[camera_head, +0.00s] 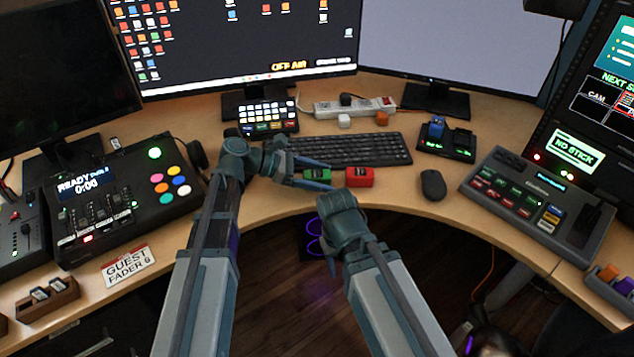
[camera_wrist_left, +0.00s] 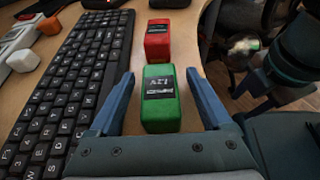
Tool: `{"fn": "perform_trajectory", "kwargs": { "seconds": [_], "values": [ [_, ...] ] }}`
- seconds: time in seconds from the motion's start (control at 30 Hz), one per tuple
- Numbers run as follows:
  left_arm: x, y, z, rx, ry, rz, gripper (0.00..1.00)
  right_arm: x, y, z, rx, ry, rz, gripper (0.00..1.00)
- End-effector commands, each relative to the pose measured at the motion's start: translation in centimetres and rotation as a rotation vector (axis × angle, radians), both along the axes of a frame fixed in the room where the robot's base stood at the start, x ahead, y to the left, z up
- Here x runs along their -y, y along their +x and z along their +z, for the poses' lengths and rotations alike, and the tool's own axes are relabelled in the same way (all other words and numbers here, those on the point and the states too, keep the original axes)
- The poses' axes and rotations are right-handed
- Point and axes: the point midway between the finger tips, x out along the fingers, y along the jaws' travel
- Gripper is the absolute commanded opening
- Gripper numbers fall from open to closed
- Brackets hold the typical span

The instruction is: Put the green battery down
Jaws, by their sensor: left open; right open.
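The green battery (camera_wrist_left: 161,112) stands on the desk between the spread fingers of my left gripper (camera_wrist_left: 160,100), with small gaps on both sides in the left wrist view. In the head view the green battery (camera_head: 317,175) is partly hidden by the fingers of my left gripper (camera_head: 310,174). The red battery (camera_head: 359,177) sits just to its right on the desk; it shows beyond the green one in the left wrist view (camera_wrist_left: 158,40). My right gripper (camera_head: 328,240) is open and empty in front of the desk edge, its fingers mostly hidden.
A black keyboard (camera_head: 350,150) lies just behind the batteries. A mouse (camera_head: 433,185) is to their right. A charger with a blue battery (camera_head: 437,128) stands at the back right. Control panels flank both sides. The desk's curved front edge (camera_head: 400,203) is close.

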Motion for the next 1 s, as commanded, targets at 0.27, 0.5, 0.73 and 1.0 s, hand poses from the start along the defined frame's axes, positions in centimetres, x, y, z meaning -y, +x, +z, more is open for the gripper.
{"fn": "perform_trajectory", "kwargs": {
  "seconds": [0.27, 0.5, 0.73, 1.0],
  "values": [
    [0.11, 0.03, 0.0, 0.0, 0.0, 0.001, 0.7, 0.0, 0.0, 0.0, 0.0, 0.0, 0.0, 0.5],
    [0.09, 0.03, -0.01, 0.0, 0.0, 0.001, 0.27, 0.0, 0.0, 0.0, 0.0, 0.0, 0.0, 0.5],
    [0.09, 0.03, -0.01, 0.0, 0.0, 0.001, 0.0, 0.0, 0.0, -0.01, 0.0, 0.0, 0.0, 0.5],
    [0.09, 0.03, 0.05, 0.0, -0.001, 0.001, 0.0, 0.0, 0.0, 0.03, 0.0, 0.0, 0.0, 0.5]
  ]
}}
